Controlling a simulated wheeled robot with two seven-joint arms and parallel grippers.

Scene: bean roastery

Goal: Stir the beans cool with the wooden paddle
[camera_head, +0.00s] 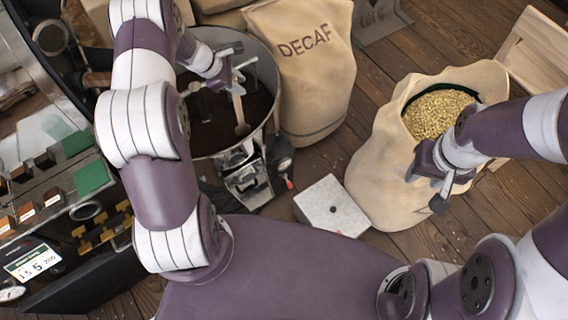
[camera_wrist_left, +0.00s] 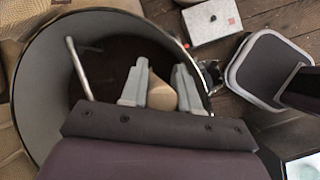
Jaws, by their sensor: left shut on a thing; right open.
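The wooden paddle (camera_head: 240,112) is upright in the round metal cooling bin (camera_head: 264,58), its lower end at the dark beans (camera_head: 205,118). My left gripper (camera_head: 232,84) is above the bin and shut on the paddle's upper part. In the left wrist view the paddle's rounded wooden end (camera_wrist_left: 162,96) shows between the two fingers of my left gripper (camera_wrist_left: 160,88). The bin's wall (camera_wrist_left: 40,95) curves around them, and the dark beans (camera_wrist_left: 108,62) lie inside. My right gripper (camera_head: 440,190) is open and empty in front of the open sack of pale beans.
An open sack (camera_head: 380,165) of pale beans (camera_head: 435,112) stands at right. A closed DECAF sack (camera_head: 310,85) stands behind the bin. A pale box (camera_head: 331,207) sits on the wooden floor. The roaster's control panel (camera_head: 60,190) is at left. A metal arm (camera_wrist_left: 78,66) stands inside the bin.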

